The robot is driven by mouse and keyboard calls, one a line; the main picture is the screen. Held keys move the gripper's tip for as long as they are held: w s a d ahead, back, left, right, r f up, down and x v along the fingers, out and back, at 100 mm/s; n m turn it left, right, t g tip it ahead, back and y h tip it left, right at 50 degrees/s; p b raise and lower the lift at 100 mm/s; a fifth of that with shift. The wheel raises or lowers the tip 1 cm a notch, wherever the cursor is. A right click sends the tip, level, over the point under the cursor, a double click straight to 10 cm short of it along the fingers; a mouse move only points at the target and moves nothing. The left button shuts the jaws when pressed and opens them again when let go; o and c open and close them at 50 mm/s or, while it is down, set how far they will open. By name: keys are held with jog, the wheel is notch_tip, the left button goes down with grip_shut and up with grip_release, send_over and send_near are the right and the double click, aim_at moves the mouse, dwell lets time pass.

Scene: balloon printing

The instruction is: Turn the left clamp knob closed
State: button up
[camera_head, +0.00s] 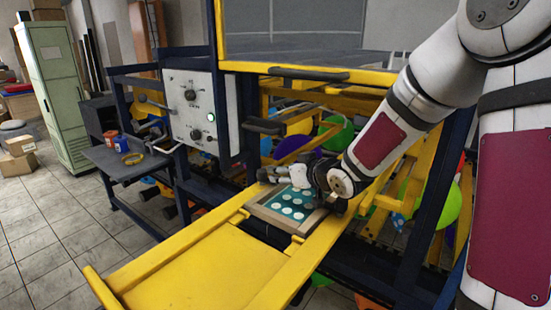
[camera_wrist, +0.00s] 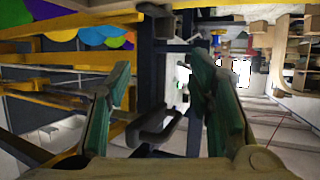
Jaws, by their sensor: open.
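A screen frame (camera_head: 254,205) with pale dots on a teal field lies on the yellow rail of the printing machine. A small yellow clamp part (camera_head: 238,215) shows at its left edge and another (camera_head: 294,243) at its near right edge. I cannot make out a left clamp knob for certain. My gripper (camera_head: 278,176) is just above the far side of the frame, pointing left, and hides part of it. In the wrist view my gripper (camera_wrist: 160,72) has its two green-padded fingers wide apart, with nothing held between them. A dark handle (camera_wrist: 158,132) shows beyond the gap.
A white control panel (camera_head: 194,116) with knobs and a lit green lamp stands behind left. A blue side table (camera_head: 112,165) holds a red cup (camera_head: 111,138), a blue cup (camera_head: 121,144) and yellow tape (camera_head: 133,159). Balloons (camera_head: 336,130) sit beneath the machine. The yellow plate (camera_head: 205,270) is clear.

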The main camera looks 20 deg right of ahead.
aim_at(263, 171)
jog(key=shift+y, duration=0.3)
jog(key=x, duration=0.4)
jog(key=b+x, duration=0.1)
jog(key=x, duration=0.8)
jog(key=shift+w+f, duration=0.15)
jog(key=shift+f, duration=0.35)
grip_shut()
jog(key=shift+a+b, duration=0.15)
jog(key=shift+b, duration=0.2)
